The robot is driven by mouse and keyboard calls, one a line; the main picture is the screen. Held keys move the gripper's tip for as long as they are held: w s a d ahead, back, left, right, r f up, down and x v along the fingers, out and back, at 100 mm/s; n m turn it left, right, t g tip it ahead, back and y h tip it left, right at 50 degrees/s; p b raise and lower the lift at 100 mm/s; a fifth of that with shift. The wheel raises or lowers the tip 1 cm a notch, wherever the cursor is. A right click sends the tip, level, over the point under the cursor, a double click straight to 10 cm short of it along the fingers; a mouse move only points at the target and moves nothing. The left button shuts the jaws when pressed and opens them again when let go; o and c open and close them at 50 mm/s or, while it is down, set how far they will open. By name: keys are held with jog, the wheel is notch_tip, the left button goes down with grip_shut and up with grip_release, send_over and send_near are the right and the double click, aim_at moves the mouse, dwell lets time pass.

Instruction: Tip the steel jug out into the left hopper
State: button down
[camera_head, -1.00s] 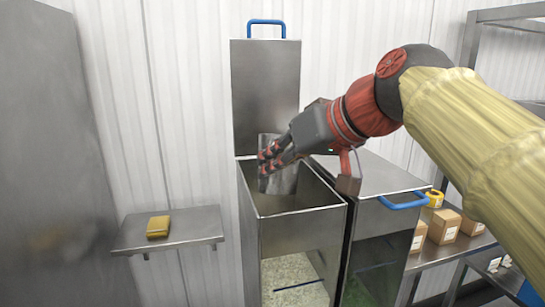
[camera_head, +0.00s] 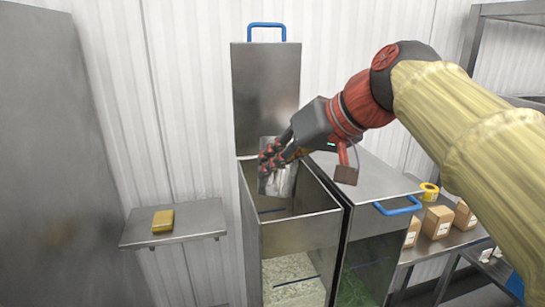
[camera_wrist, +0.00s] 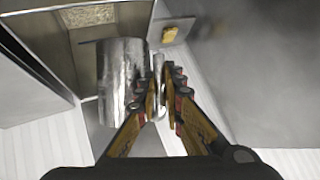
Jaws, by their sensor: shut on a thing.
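The steel jug (camera_head: 284,181) is at the open top of the left hopper (camera_head: 300,236), inside its mouth near the back wall. My gripper (camera_head: 270,157) is shut on the jug. In the wrist view the jug (camera_wrist: 122,75) is a shiny cylinder, with my gripper's fingers (camera_wrist: 160,95) closed on its handle beside it. The left hopper's lid (camera_head: 265,95) stands up at the back with a blue handle. Pale grain shows through the hopper's lower front window. The jug's contents are hidden, and I cannot tell exactly how far it is tilted.
The right hopper (camera_head: 365,180) has its lid closed, with a blue handle in front. A small steel shelf (camera_head: 190,222) at the left holds a yellow sponge-like block (camera_head: 163,221). At the right, a rack holds cardboard boxes (camera_head: 438,222) and a yellow tape roll (camera_head: 429,191).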

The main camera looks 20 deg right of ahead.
aim_at(274, 141)
jog(key=shift+w+d+r+m+g+y+p, duration=0.15)
jog(key=shift+r+g+p, duration=0.4)
jog(key=shift+p, duration=1.2)
jog(key=shift+w+r+m+g+y+p, duration=0.1)
jog(key=shift+r+m+g+y+p, duration=0.15)
jog(key=shift+r+p, duration=1.05)
jog(key=shift+w+d+r+m+g+y+p, duration=0.15)
jog(key=shift+g+p, duration=0.25)
jog(key=shift+p, duration=1.8)
jog(key=r+g+p, duration=0.1)
jog(key=p, duration=0.2)
jog(key=w+r+m+p, duration=0.1)
jog(key=p, duration=0.3)
jog(key=r+g+y+p, duration=0.1)
jog(key=p, duration=0.3)
jog(key=shift+w+d+r+m+g, duration=0.25)
jog(key=shift+w+d+g, duration=0.05)
jog(key=shift+w, duration=0.05)
